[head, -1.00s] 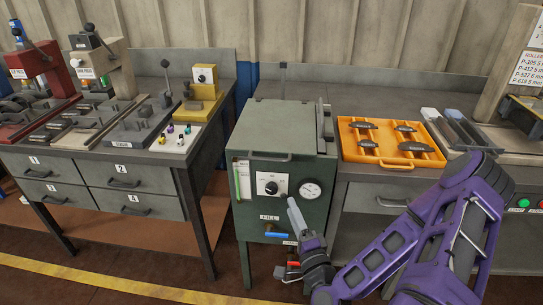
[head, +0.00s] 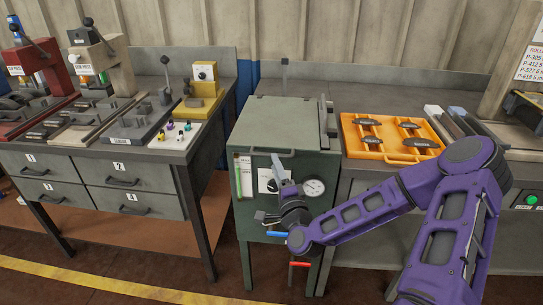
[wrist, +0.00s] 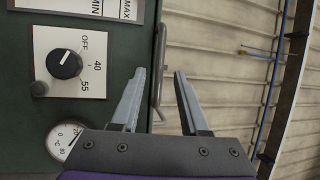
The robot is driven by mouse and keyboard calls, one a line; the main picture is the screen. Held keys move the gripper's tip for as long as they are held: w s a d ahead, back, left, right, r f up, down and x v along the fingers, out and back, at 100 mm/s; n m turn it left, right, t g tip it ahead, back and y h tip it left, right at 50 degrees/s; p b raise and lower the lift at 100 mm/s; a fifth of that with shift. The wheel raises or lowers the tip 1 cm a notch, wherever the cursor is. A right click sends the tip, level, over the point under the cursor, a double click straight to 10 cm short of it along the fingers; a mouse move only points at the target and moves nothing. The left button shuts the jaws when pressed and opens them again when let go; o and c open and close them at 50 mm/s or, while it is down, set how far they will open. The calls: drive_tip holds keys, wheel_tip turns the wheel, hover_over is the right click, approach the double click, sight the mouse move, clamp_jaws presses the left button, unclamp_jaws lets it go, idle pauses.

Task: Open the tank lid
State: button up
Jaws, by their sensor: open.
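The tank is a green-grey metal cabinet (head: 300,225) in the middle of the head view, with its flat lid (head: 285,122) down on top. The lid's bar handle (head: 258,152) runs along the front edge, and the handle also shows in the wrist view (wrist: 158,62). My gripper (head: 277,158) points up in front of the tank, just below the handle. In the wrist view my gripper (wrist: 160,78) is open, with one finger on each side of the handle in the picture. I cannot tell whether either finger touches it.
A dial knob (wrist: 65,65) and a round gauge (head: 313,187) sit on the tank front beside my gripper. An orange tray (head: 350,140) with several brake shoes lies on the right bench. A bench with drawers (head: 120,173) and presses stands left, across a gap.

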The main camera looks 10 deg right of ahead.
drive_tip(key=x, duration=0.5)
clamp_jaws()
idle(1.4)
